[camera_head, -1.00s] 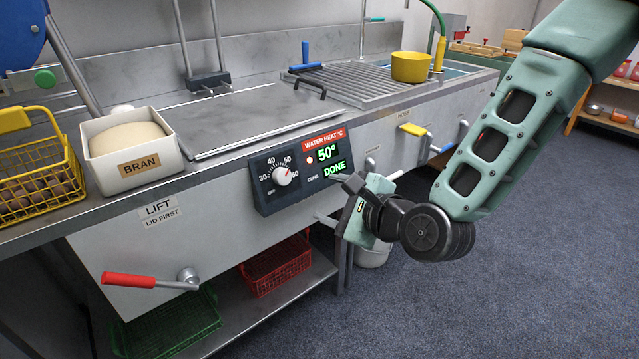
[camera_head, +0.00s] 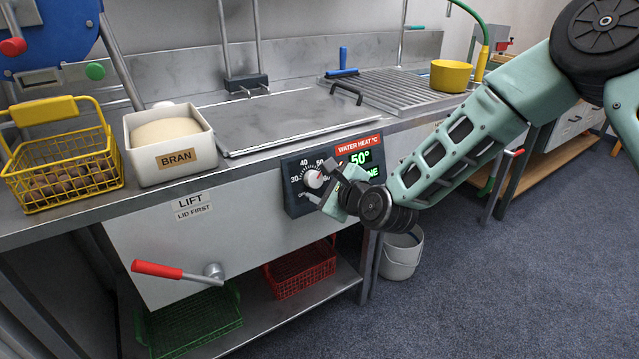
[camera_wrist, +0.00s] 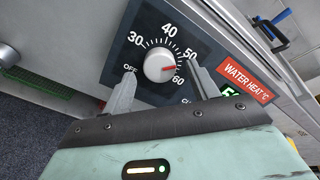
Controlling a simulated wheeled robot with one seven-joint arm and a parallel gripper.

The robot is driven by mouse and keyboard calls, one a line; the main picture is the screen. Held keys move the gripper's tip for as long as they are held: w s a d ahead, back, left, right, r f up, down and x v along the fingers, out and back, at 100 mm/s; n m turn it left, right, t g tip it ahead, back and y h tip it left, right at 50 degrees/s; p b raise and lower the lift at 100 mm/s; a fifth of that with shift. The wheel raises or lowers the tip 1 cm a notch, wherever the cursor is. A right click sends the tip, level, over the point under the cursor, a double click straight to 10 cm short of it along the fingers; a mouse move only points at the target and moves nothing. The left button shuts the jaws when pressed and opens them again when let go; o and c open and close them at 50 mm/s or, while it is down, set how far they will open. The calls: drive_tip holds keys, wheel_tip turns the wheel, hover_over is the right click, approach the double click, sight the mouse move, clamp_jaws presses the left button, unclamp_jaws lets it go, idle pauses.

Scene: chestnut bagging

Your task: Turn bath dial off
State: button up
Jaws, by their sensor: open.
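The bath dial (camera_head: 313,178) is a white round knob on a dark panel (camera_head: 293,203) on the bench front. In the wrist view the dial (camera_wrist: 158,66) has a red mark pointing right, between 50 and 60; OFF stands at its lower left. The panel's display (camera_head: 360,160) reads 50° in green, with the word below partly covered by my arm. My gripper (camera_head: 323,181) is at the panel in the head view. In the wrist view my gripper (camera_wrist: 160,80) is open, one finger on each side of the dial; I cannot tell whether they touch it.
A bran box (camera_head: 170,165) and a yellow basket of chestnuts (camera_head: 68,185) stand on the bench at left. A red-handled lever (camera_head: 160,270) sticks out below. A white bucket (camera_head: 402,255) stands on the floor. A flat lid (camera_head: 280,120) covers the bath.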

drive_tip(key=shift+x, duration=0.8)
drive_tip(key=c, duration=1)
